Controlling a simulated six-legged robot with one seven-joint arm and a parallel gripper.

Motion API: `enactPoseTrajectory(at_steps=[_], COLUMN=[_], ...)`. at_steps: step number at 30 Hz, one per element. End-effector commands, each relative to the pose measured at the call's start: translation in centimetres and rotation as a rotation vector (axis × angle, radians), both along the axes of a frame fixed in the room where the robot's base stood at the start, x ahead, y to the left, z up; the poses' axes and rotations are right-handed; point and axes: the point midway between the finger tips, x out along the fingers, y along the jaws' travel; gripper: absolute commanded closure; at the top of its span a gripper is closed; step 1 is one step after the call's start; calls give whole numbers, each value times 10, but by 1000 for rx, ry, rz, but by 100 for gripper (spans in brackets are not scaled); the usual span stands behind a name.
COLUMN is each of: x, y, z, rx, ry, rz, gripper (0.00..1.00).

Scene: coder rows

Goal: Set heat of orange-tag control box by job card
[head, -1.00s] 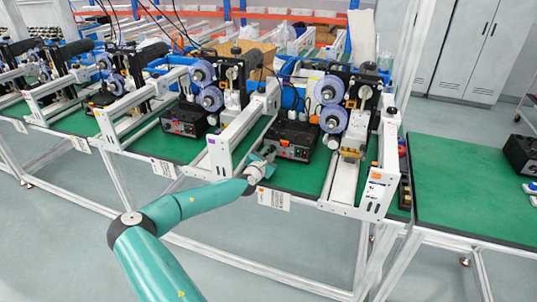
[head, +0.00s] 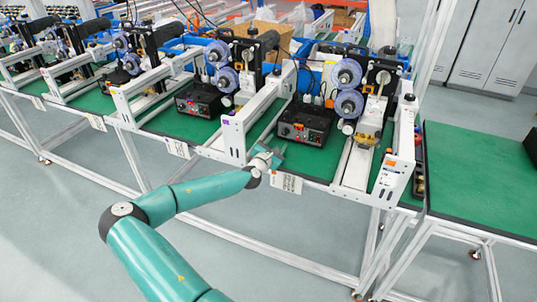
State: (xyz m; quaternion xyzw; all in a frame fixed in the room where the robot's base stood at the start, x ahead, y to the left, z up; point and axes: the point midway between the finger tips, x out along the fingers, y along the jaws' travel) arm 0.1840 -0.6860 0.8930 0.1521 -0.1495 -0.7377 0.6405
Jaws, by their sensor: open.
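A black control box (head: 303,122) with small red and orange marks on its front stands on the green bench at the nearest full station. Its dials are too small to read. A second black control box (head: 199,100) stands at the station to the left. I cannot tell for certain which box bears the orange tag. White cards hang from the bench front, one below my gripper (head: 286,182) and one further left (head: 177,148); their print is unreadable. My gripper (head: 274,155) is open and empty by the bench's front edge, in front of and left of the nearer box, apart from it.
A white rail frame (head: 233,140) rises just left of my gripper, and another (head: 393,165) stands right of the nearer box. Purple spools (head: 349,103) stand behind. A bare green bench (head: 480,172) lies to the right.

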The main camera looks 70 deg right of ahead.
Motion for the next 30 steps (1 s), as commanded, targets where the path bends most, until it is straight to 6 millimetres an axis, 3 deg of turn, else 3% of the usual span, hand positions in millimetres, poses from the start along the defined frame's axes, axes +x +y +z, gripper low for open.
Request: enactPoseTrajectory(at_steps=[6,12,23,25,30], x=[7,11,10,10,10], y=[46,72,79,79,82], z=[2,3,3,3,-2], rx=[-1,-2,-1,-1,23], ry=[2,0,-1,-3,-52], rz=[2,1,0,-1,-18], gripper=[53,53,53,65,65])
